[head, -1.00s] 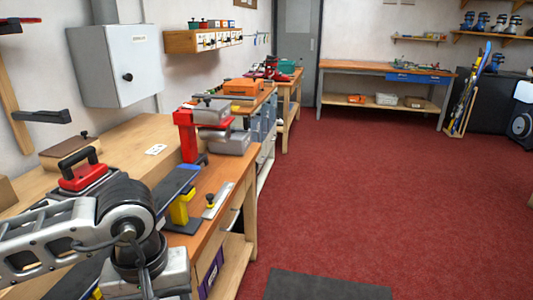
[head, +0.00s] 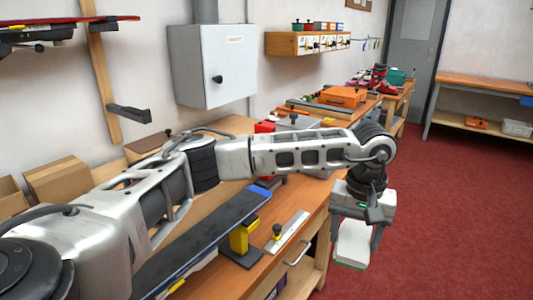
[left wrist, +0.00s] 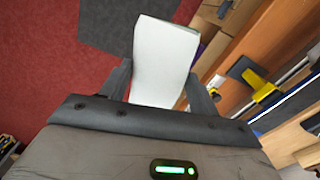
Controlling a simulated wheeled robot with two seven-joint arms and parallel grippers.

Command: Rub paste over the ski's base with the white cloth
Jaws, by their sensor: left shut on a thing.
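My left gripper (head: 357,226) is shut on the white cloth (head: 352,246), a pale folded pad. It holds the cloth in the air past the bench's front edge, above the red floor. In the left wrist view the cloth (left wrist: 162,62) sticks out between the two dark fingers. The ski (head: 205,236) lies lengthwise along the bench with its dark base facing up and a blue tip at the far end. The cloth is apart from the ski, to its right. My left arm hides part of the ski. No paste can be made out. My right gripper is not in view.
A yellow and black clamp (head: 240,241) stands beside the ski on the wooden bench (head: 297,232). A flat metal scraper-like bar (head: 290,231) lies right of it. A grey cabinet (head: 214,66) hangs on the wall. Cardboard boxes (head: 57,182) stand at left. The red floor (head: 430,200) is clear.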

